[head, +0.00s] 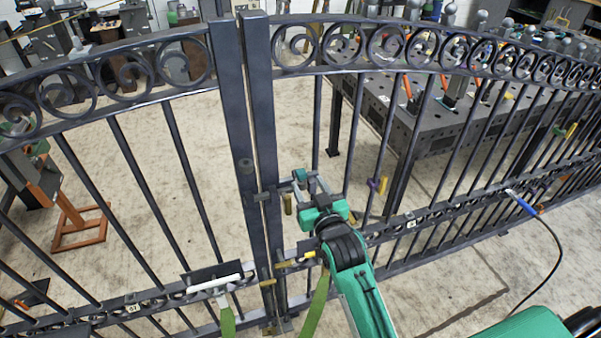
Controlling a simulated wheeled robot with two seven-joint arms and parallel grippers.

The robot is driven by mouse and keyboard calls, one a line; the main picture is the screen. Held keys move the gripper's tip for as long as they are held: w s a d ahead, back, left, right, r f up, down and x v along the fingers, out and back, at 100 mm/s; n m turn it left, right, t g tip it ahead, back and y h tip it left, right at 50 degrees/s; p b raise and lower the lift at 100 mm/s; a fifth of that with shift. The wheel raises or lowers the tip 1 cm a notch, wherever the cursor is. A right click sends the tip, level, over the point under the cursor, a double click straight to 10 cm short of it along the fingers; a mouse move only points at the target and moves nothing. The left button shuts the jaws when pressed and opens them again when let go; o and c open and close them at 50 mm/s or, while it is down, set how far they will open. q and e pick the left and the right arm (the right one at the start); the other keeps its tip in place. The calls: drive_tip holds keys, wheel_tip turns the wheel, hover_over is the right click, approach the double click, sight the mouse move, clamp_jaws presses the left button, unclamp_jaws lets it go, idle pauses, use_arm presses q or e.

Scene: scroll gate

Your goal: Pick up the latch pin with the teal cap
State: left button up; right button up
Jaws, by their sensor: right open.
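A small teal piece (300,175), which looks like the cap of the latch pin, shows just right of the gate's centre posts. The rest of the pin is too small and too covered to tell. My right gripper (309,184), on the green arm from the lower right, is open at the teal piece, its fingers pointing away toward the gate bars. I cannot tell whether a finger touches the cap. The dark metal gate (260,110) stands upright across the view, its two centre posts side by side. My left gripper is not in view.
A yellow tag-like piece (287,204) and a purple piece (379,185) sit on the gate near my right gripper. A white handle (215,285) is on the left leaf. A blue-handled tool (522,203) with a black cable is at right. A perforated table (450,120) stands behind.

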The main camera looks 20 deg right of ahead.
sight(303, 175)
drive_tip(key=w+p, duration=0.2)
drive_tip(key=w, duration=0.3)
drive_tip(key=shift+w+a, duration=0.15)
drive_tip(key=shift+w, duration=0.25)
drive_tip(key=shift+w+f, duration=0.1)
drive_tip(key=shift+w, duration=0.1)
drive_tip(key=shift+c, duration=0.2)
clamp_jaws()
